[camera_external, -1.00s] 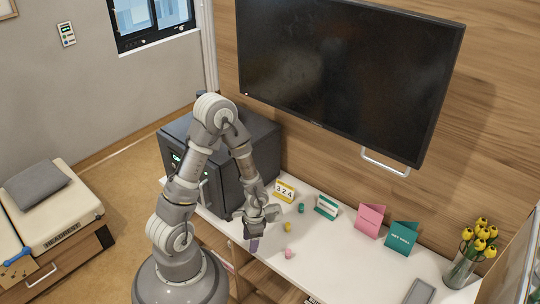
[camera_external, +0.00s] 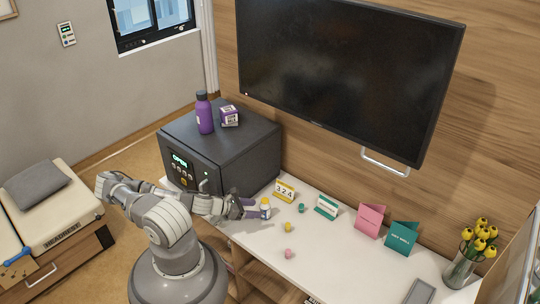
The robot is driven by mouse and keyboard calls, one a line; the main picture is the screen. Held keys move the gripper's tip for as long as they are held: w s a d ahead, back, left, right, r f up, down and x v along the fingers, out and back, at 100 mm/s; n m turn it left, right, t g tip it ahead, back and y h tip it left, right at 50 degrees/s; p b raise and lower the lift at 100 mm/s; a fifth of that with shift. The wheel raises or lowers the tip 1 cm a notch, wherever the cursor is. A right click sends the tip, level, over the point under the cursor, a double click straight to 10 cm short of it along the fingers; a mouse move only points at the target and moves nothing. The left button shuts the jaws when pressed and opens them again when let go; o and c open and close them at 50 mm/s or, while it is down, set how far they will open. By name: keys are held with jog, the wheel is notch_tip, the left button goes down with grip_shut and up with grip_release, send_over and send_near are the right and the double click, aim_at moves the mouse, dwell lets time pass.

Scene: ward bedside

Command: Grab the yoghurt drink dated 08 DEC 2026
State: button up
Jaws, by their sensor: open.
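A small white bottle with a yellow-orange cap and a dark label band (camera_external: 265,209) stands upright on the white counter, right of the dark box-shaped appliance. It looks like a small drink bottle, but its date is too small to read. My gripper (camera_external: 256,208) is low over the counter at the bottle's left side, its purple-grey fingers apart and pointing at it. I cannot tell whether the fingers touch the bottle or reach around it.
A purple bottle (camera_external: 204,114) and a purple-white box (camera_external: 229,117) stand on the dark appliance (camera_external: 237,155). Around the white counter (camera_external: 335,262) stand a yellow number block (camera_external: 284,192), small teal (camera_external: 301,208), yellow (camera_external: 288,227) and pink (camera_external: 289,253) items, and cards (camera_external: 370,219).

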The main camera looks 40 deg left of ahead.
aim_at(264, 200)
jog(key=w+a+r+n+t+y, duration=0.1)
jog(key=a+r, duration=0.1)
jog(key=a, duration=0.2)
jog(key=b+x, duration=0.1)
jog(key=x, duration=0.3)
jog(key=d+b+x, duration=0.1)
jog(key=b+x, duration=0.1)
jog(key=x, duration=0.2)
jog(key=shift+d, duration=0.2)
grip_shut()
